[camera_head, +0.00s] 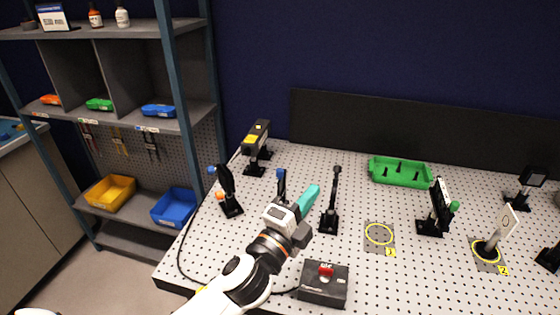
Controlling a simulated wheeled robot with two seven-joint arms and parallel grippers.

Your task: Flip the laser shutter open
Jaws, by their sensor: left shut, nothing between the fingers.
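My left gripper (307,200) reaches in from the bottom over the pegboard table, its teal fingers shut and empty. Left of the fingertips, a black post with a blue top (281,180) stands partly hidden behind my gripper. Right of them, a slim black post with a tilted upper arm (332,200) stands upright on a black base; I cannot tell whether it is the shutter or whether my fingers touch it. The black and yellow laser unit (256,138) sits on a mount at the back left of the table. My right gripper is out of view.
A black mount with blue and orange knobs (228,190) stands left of my gripper. A black box with a red switch (324,284) sits at the front. A green tray (400,172) and several optic mounts occupy the right. A shelf rack (110,130) stands left.

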